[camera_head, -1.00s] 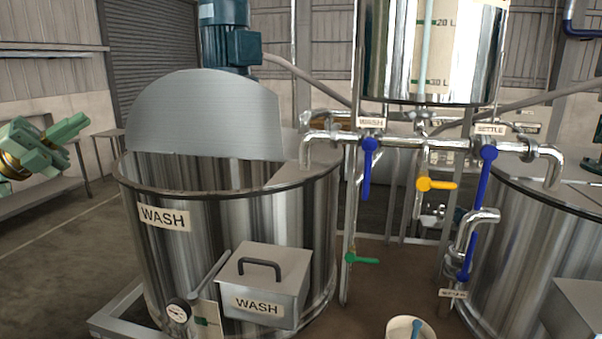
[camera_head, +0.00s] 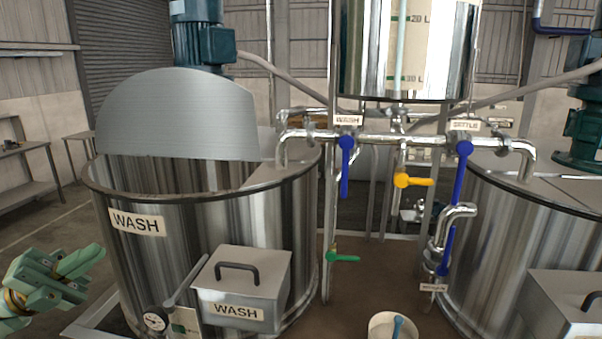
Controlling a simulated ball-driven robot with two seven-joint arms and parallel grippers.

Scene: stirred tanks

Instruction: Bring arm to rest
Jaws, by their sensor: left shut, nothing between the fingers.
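My left gripper (camera_head: 84,268) is at the lower left edge of the head view, green, with its fingers pointing right and up. It is shut and empty, held apart from the wash tank. The steel wash tank (camera_head: 270,215) stands to its right, labelled WASH, with its half-round lid (camera_head: 180,115) raised upright. My right gripper is not in view.
A grey WASH box (camera_head: 245,285) with a handle is at the tank's front. Pipes carry blue valve handles (camera_head: 346,165), a yellow one (camera_head: 412,180) and a green one (camera_head: 343,257). A second tank (camera_head: 500,250) stands right. A white bucket (camera_head: 380,322) is at the bottom.

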